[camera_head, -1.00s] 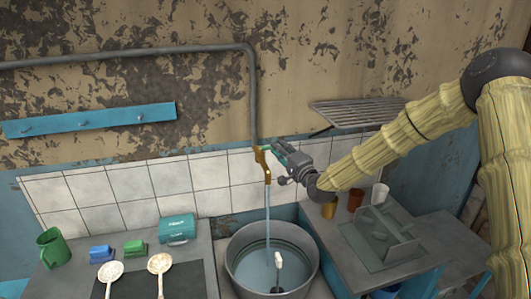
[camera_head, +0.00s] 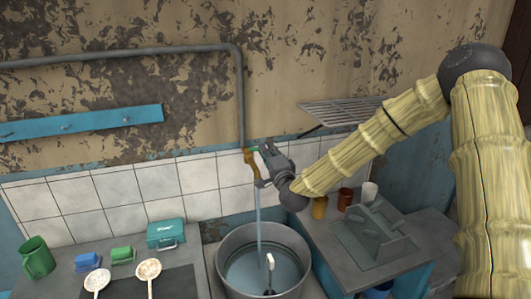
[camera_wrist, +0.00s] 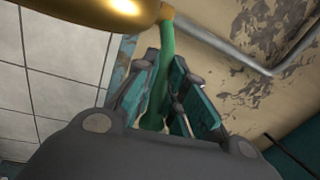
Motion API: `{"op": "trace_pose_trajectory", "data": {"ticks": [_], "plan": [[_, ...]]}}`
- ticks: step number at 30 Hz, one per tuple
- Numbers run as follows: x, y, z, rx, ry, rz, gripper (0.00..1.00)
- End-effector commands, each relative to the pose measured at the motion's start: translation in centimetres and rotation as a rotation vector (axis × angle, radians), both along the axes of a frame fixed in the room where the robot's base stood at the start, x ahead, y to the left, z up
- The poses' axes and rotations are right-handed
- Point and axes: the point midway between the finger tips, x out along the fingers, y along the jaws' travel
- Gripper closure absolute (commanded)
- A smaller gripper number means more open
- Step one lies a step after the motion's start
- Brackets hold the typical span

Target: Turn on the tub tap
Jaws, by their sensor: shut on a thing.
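The brass tub tap (camera_head: 251,166) is on the wall at the lower end of the grey pipe, with a green handle at its top. A stream of water (camera_head: 258,225) runs from it into the grey round tub (camera_head: 222,245) below. My gripper (camera_head: 264,151) is at the tap's right side. In the wrist view, the green handle (camera_wrist: 166,75) stands between the two teal finger pads of my gripper (camera_wrist: 165,95), which is shut on it. The brass tap body (camera_wrist: 100,10) shows at the top left there. Part of the handle is hidden by my fingers in the head view.
A metal rack (camera_head: 340,112) juts from the wall just right of my gripper. A counter with a grey dish stand (camera_head: 375,238) and several cups is at the right. A green mug (camera_head: 37,257), a teal box (camera_head: 166,234) and ladles are at the left.

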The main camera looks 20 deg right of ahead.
Motion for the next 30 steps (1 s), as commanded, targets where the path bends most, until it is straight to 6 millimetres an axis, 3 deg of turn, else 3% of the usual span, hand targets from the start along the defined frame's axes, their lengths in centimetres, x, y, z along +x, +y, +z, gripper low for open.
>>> {"op": "trace_pose_trajectory", "data": {"ticks": [3, 4, 7, 20, 30], "plan": [[0.0, 0.0, -0.1, 0.0, 0.002, 0.0, 1.0], [0.0, 0.0, -0.1, 0.0, 0.002, 0.0, 0.82], [0.0, 0.1, -0.1, 0.0, 0.002, 0.002, 0.65], [-0.6, 0.1, -0.1, 0.001, 0.001, 0.002, 0.65], [-6.1, 0.5, -0.9, 0.002, 0.002, 0.002, 0.65]]}}
